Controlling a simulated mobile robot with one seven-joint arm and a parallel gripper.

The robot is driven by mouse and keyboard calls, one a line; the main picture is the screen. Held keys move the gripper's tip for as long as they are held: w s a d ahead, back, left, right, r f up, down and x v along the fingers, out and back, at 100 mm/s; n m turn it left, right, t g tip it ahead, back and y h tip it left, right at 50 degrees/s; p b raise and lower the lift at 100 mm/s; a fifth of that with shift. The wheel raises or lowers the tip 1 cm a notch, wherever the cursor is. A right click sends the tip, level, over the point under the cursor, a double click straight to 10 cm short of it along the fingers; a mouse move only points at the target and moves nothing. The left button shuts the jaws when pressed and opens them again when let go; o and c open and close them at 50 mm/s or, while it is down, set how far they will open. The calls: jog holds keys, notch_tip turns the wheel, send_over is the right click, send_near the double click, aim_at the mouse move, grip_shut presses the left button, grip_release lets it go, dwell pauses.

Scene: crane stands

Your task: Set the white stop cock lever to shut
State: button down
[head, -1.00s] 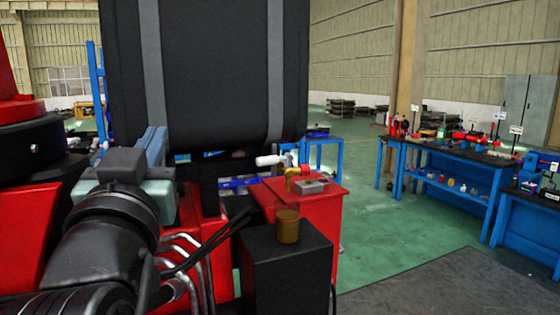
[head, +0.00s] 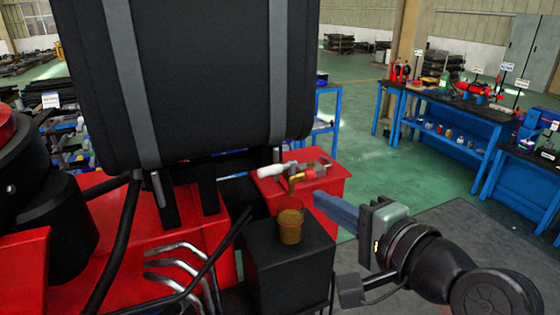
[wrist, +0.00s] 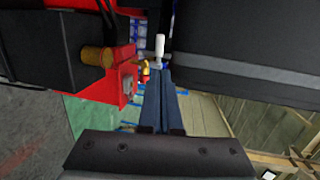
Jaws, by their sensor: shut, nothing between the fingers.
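The white stop cock lever (head: 270,170) points left from a brass-coloured valve body (head: 292,181) with a red part (head: 311,173). The valve is on top of a red cabinet (head: 326,188), below a large black tank. In the wrist view the white lever (wrist: 159,46) shows just beyond my fingertips, with the red and brass valve (wrist: 145,72) to their left. My gripper (head: 318,198) is shut and empty. In the head view its blue fingers point left, their tips a little right of and below the valve. I cannot tell whether they touch anything.
A brass-coloured cup (head: 289,228) stands on a black box (head: 290,262) in front of the valve. The black tank (head: 185,80) hangs over the left side. Bent metal pipes (head: 180,265) lie lower left. Blue workbenches (head: 450,125) stand at the right, beyond open green floor.

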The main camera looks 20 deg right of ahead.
jog(key=p, duration=0.4)
send_near(272, 172)
jog(key=x, duration=0.5)
jog(key=shift+w, duration=0.2)
jog(key=shift+x, duration=0.75)
